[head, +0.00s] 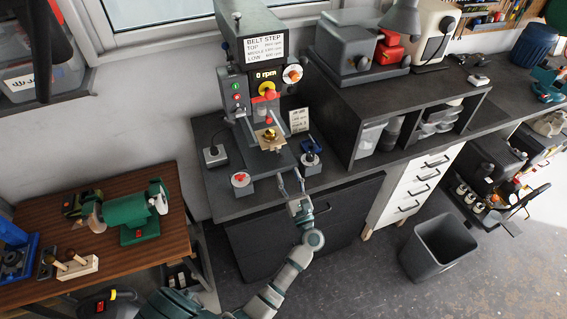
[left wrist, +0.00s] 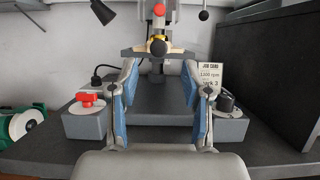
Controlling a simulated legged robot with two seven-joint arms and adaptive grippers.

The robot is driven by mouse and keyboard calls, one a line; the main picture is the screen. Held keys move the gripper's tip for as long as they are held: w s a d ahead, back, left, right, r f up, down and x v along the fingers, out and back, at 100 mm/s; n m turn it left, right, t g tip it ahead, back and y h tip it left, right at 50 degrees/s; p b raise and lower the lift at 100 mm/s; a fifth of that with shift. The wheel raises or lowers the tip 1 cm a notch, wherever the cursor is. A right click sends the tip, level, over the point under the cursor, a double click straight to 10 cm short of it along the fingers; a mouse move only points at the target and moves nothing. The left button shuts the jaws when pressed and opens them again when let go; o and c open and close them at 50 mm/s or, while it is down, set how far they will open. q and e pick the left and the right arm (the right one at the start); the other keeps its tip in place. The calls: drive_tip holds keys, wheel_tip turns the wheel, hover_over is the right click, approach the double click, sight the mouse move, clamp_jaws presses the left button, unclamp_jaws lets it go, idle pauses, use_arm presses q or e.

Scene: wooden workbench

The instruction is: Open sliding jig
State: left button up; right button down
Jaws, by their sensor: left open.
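The drill press (head: 248,75) stands at the back of the dark bench. On its grey table sits what looks like the sliding jig (head: 268,138), a small tan and brass piece. In the left wrist view this piece (left wrist: 176,49) shows top centre, with a dark round knob (left wrist: 158,47) facing me. My left gripper (head: 291,181) is open and empty in front of the press's grey base, short of the jig. Its blue-padded fingers (left wrist: 159,72) stand either side of the knob in the picture, with no visible contact. My right gripper is not in view.
A job card (head: 299,120) stands to the right. A dark shelf unit (head: 390,85) is further right. A green machine (head: 135,215) sits on the wooden table at left.

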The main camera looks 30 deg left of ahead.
use_arm(q)
drive_tip(key=v, duration=0.5)
idle(0.3)
drive_tip(key=w+d+f+m+t+h, duration=0.1)
drive_tip(key=d+f+m+t+h, duration=0.25)
drive_tip(key=f+m+h, duration=0.45)
drive_tip(key=w+d+f+m+t+h, duration=0.15)
drive_tip(key=d+f+m+h, duration=0.25)
drive_tip(key=f+m, duration=0.7)
drive_tip(key=s+d+f+m+g+h, duration=0.1)
drive_tip(key=s+f+m+g+h, duration=0.15)
drive_tip(key=s+f+m, duration=0.55)
drive_tip(key=s+f+m+g+h, duration=0.2)
drive_tip(key=s+f+m+g, duration=0.15)
drive_tip(key=f, duration=0.75)
drive_tip(key=s+d+f+m+g+h, duration=0.1)
drive_tip(key=s+f+m+g+h, duration=0.1)
drive_tip(key=s+f+m, duration=0.65)
drive_tip(key=s+a+f+m+g, duration=0.3)
drive_tip(key=s+f, duration=0.2)
drive_tip(key=s, duration=0.4)
drive_tip(key=s+a+f+m+g+y, duration=0.1)
drive_tip(key=s+a+f+m+g, duration=0.2)
drive_tip(key=s, duration=0.7)
drive_tip(key=s+a+f+m+g, duration=0.3)
drive_tip(key=s+f, duration=0.4)
drive_tip(key=s, duration=0.3)
drive_tip(key=shift+s+a+f+g, duration=0.2)
drive_tip(key=shift+a+f+g, duration=0.15)
drive_tip(key=shift+g, duration=0.35)
